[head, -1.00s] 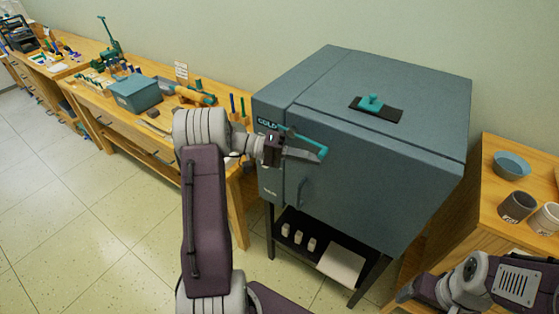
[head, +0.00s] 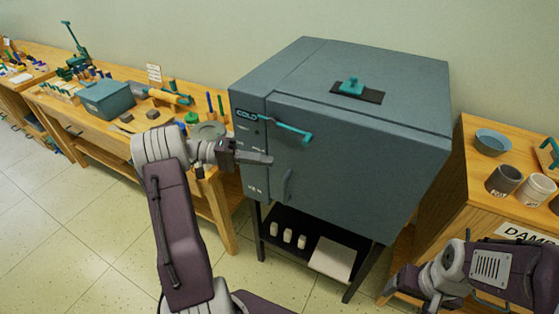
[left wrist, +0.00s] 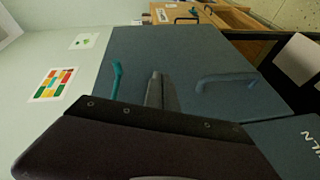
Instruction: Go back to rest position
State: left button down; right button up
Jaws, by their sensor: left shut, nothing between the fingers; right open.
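My left gripper (head: 258,158) is shut and empty, in front of the left part of the kiln's face in the head view. Its fingers also show in the left wrist view (left wrist: 154,92). The blue-grey kiln (head: 390,150) has its door closed. A teal latch handle (head: 290,133) sits above and to the right of the gripper, apart from it; it also shows in the left wrist view (left wrist: 116,80). A grey door handle (head: 288,186) is lower down. My right gripper (head: 394,288) is open at the lower right, low beside the shelf, with its fingertips partly hard to see.
A wooden workbench (head: 215,205) with a teal box (head: 105,98) and tools stands left. A wooden cabinet (head: 470,180) with a blue bowl (head: 492,142) and cups stands right. Small white blocks and a pale slab (head: 332,258) lie under the kiln. Floor (head: 70,220) is clear at left.

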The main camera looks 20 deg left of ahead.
pick_arm(q)
jog(key=shift+s+a+f, duration=0.15)
jog(key=shift+s+a, duration=0.05)
jog(key=shift+a, duration=0.3)
jog(key=shift+s+a+f, duration=0.1)
jog(key=shift+s+a, duration=0.05)
jog(key=shift+a, duration=0.3)
